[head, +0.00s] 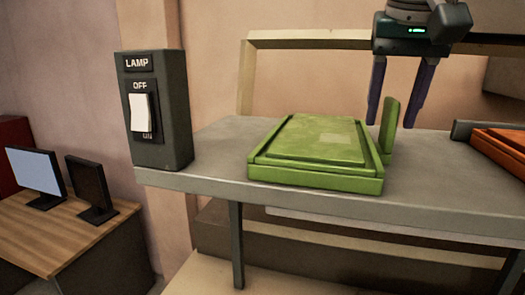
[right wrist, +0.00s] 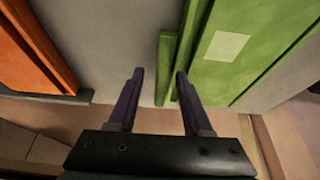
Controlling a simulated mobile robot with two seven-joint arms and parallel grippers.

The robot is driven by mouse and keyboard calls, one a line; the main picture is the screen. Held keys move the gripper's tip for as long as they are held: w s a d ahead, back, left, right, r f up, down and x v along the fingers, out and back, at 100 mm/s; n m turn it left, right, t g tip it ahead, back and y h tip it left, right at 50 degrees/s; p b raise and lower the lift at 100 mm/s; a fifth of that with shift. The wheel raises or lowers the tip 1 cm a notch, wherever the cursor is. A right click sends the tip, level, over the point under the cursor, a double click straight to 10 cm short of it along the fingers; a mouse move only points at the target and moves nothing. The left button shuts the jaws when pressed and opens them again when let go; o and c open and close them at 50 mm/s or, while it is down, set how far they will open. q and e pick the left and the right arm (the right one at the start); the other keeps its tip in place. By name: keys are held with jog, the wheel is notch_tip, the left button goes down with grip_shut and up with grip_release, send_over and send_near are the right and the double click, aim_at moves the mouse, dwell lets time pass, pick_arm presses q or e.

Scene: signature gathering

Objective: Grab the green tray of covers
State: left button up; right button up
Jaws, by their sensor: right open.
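The green tray (head: 262,173) sits on the grey shelf, with a flat green cover (head: 318,135) lying in it. It also shows in the right wrist view (right wrist: 262,62). An upright green handle plate (head: 389,128) stands at its right side; it shows in the wrist view too (right wrist: 166,62). My right gripper (head: 391,123) points down at this handle, its fingers open on either side of the plate. In the wrist view the gripper (right wrist: 160,72) has the handle between and beyond its fingertips; contact cannot be told. My left gripper is not in view.
An orange tray (head: 500,145) lies right of the green one on the grey shelf (head: 215,150). A dark lamp switch box (head: 160,140) stands at the shelf's left end. A wooden desk with two monitors (head: 38,175) is lower left. Shelf is clear left of the tray.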

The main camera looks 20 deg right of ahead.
jog(key=shift+w+f, duration=0.25)
jog(key=shift+f, duration=0.3)
grip_shut()
jog(key=shift+r, duration=0.1)
dwell(0.9)
